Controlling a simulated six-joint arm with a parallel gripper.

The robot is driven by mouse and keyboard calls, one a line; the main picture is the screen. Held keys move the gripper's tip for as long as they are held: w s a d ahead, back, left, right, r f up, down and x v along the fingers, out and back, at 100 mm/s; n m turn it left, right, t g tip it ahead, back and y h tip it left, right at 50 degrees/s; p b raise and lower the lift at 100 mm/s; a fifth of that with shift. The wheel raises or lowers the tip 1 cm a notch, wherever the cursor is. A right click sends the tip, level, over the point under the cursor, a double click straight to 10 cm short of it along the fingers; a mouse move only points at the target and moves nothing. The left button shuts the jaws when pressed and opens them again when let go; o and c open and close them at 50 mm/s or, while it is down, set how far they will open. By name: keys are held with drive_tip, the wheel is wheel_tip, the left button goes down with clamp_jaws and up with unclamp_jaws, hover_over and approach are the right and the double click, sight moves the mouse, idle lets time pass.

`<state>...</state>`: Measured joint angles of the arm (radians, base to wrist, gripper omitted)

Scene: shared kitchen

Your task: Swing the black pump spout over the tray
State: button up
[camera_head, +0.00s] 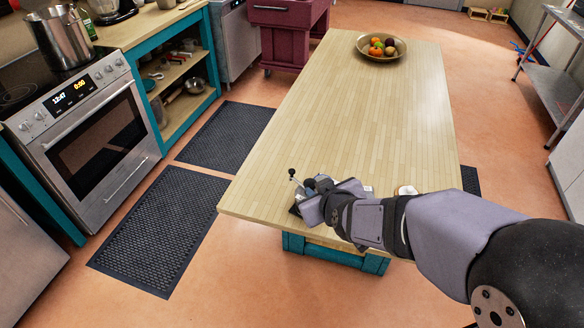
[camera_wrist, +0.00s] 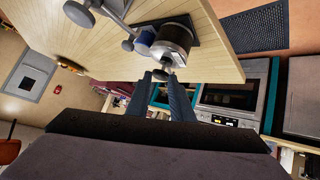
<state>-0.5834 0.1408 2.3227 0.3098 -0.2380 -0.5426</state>
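A metal device with a cylindrical body (camera_wrist: 172,40) and grey rods stands on the wooden table near its front end. A dark flat tray or base (camera_wrist: 186,22) shows under it. A rounded dark knob (camera_wrist: 166,62) sticks out from the cylinder toward me. My gripper (camera_wrist: 161,78) has its two fingers apart, with tips close to the knob; I cannot tell whether they touch it. In the head view my gripper (camera_head: 312,200) hides most of the device; a black-tipped rod (camera_head: 292,173) shows beyond it. I cannot tell which part is the spout.
The wooden table (camera_head: 350,110) is mostly clear, with a fruit bowl (camera_head: 362,53) at its far end. A small round item (camera_head: 405,190) sits beside my arm. An oven (camera_head: 95,135) and shelves stand at left; dark mats (camera_head: 160,230) lie on the floor.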

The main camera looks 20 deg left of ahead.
sight(291, 173)
drive_tip(key=w+a+t+y+b, duration=0.1)
drive_tip(key=a+t+b, duration=0.2)
drive_tip(key=a, duration=0.5)
drive_tip(key=shift+w+a+f+m+t+h+b, duration=0.2)
drive_tip(key=shift+w+f+m+t+h+b, duration=0.45)
drive_tip(key=shift+w+m+t+b, duration=0.45)
drive_tip(key=shift+w+a+f+m+t+h+b, duration=0.15)
drive_tip(key=shift+w+f+m+t+h+b, duration=0.5)
drive_tip(key=shift+w+m+b, duration=0.6)
drive_tip(key=shift+w+a+f+m+t+h+b, duration=0.2)
drive_tip(key=shift+w+f+m+t+h+b, duration=0.4)
drive_tip(key=shift+w+m+t+b, duration=0.6)
drive_tip(key=shift+w+m, duration=0.1)
drive_tip(key=shift+m, duration=0.15)
clamp_jaws()
